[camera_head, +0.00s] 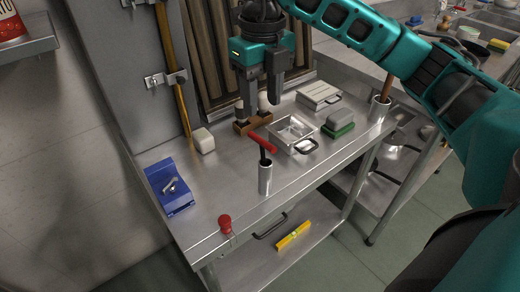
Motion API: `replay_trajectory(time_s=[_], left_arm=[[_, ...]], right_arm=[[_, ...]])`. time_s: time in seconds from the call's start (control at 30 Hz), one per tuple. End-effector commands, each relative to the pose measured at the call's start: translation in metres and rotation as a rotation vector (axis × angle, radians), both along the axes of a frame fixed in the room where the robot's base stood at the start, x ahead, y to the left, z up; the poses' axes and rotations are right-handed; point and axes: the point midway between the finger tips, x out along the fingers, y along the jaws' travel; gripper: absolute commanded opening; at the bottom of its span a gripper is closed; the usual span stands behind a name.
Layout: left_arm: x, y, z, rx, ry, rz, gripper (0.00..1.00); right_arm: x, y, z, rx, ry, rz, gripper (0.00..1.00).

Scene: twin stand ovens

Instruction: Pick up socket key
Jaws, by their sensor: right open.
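A tool with a red T-shaped handle (262,143) and a dark shaft, which looks like the socket key, stands upright in a metal cylinder holder (265,178) near the front edge of the steel table. My right gripper (263,109) points down behind the red handle, over the back part of the table. Its two fingers are apart and nothing shows between them. It is close to a brown wooden piece (253,126); I cannot tell if they touch. My left gripper is not in view.
The steel table (220,183) also holds a blue device (169,187), a white block (204,141), a metal tray (291,132), a lidded metal box (319,95) and a green-based block (338,124). A red knob (225,224) is at the front corner. A yellow level (293,235) lies below.

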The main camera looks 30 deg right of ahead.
Motion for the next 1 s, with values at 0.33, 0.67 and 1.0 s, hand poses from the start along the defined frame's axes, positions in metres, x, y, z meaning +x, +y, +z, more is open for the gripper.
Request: replay_trajectory(time_s=[0.33, 0.67, 1.0], left_arm=[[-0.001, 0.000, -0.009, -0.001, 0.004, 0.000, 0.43], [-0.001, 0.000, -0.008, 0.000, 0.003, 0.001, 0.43], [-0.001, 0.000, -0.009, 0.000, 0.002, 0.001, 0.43]], right_arm=[[-0.001, 0.001, -0.060, 0.004, 0.004, 0.004, 0.45], [-0.003, -0.001, -0.095, 0.004, 0.006, 0.004, 0.45], [-0.002, -0.001, -0.118, 0.005, 0.001, 0.005, 0.45]])
